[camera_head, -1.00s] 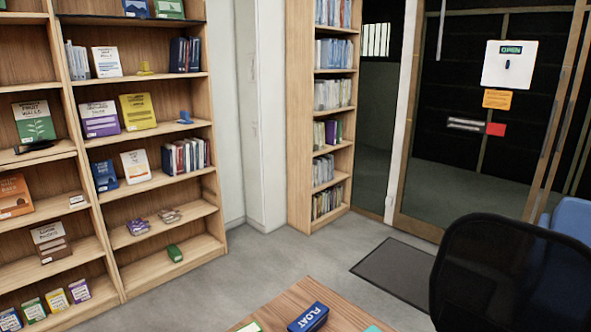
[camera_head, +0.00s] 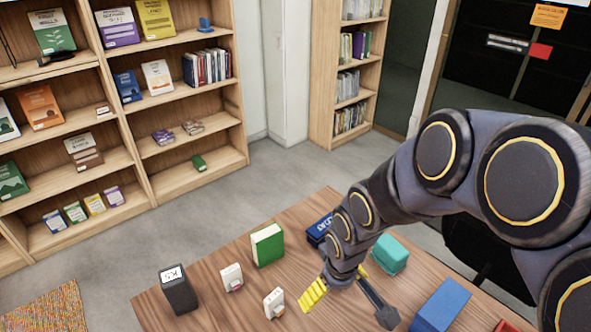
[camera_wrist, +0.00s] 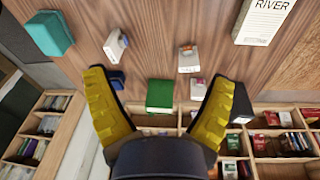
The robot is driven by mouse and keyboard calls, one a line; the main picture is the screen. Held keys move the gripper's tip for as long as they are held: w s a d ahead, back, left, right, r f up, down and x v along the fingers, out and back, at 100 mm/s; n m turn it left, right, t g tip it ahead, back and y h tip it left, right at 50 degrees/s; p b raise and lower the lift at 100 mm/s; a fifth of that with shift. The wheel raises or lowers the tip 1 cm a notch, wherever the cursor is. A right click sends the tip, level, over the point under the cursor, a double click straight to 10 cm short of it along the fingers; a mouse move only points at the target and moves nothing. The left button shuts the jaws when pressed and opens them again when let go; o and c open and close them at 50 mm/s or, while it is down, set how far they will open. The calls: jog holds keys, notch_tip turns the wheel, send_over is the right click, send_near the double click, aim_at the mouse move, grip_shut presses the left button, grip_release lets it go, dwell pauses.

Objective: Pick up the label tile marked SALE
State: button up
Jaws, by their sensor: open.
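Two small white label-like pieces stand on the wooden table, a farther one (camera_head: 231,277) and a nearer one (camera_head: 274,303). Their print is too small to read, so I cannot tell which is marked SALE. My gripper (camera_head: 338,284) is over the table, right of the white pieces in the head view. Its yellow fingers are spread and empty in the wrist view (camera_wrist: 160,88).
On the table (camera_head: 215,318) stand a green book (camera_head: 267,245), a black box with a white label (camera_head: 178,291), a teal block (camera_head: 389,254) and a blue box (camera_head: 440,305). A dark blue box (camera_head: 320,229) is partly behind my arm. A pad reading RIVER (camera_wrist: 265,18) shows in the wrist view.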

aim_at(274, 297)
jog(key=w+a+f+n+y, duration=0.1)
jog(key=a+f, duration=0.2)
jog(key=w+a+f+n+y, duration=0.1)
jog(key=w+a+f, duration=0.1)
jog(key=a+f, duration=0.1)
jog(key=w+a+f+n+y, duration=0.1)
jog(key=w+a+f, duration=0.1)
jog(key=a+f, duration=0.1)
jog(key=shift+a+f+n+t, duration=0.3)
jog(key=shift+a+n+t, duration=0.1)
jog(key=shift+a, duration=0.35)
jog(key=shift+x, duration=3.7)
jog(key=shift+s+d, duration=0.1)
jog(key=shift+s, duration=0.05)
jog(key=c, duration=1.2)
